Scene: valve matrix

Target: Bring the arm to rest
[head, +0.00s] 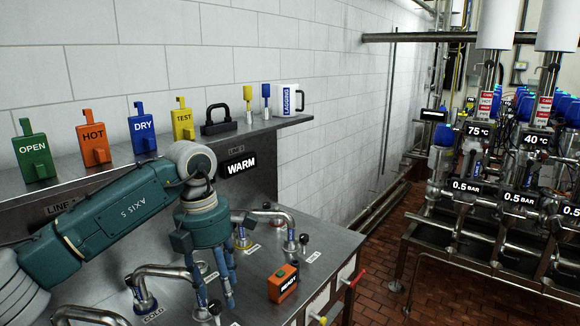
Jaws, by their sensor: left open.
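My left arm (110,227) comes in from the left, teal with grey joints, and bends down over the metal bench. My left gripper (216,296) hangs from its wrist with blue fingers pointing down, open. No object shows between the fingers. The fingers are in front of bent metal pipes on the bench, and I cannot tell whether they touch anything. My right gripper is not in view.
A raised shelf behind carries tags OPEN (33,152), HOT (94,142), DRY (142,130) and TEST (182,120), a black lock-like piece (217,126) and a white mug (288,101). Bent pipes (265,216) rise from the bench (330,239). Pipework (470,190) stands right, beyond brick floor.

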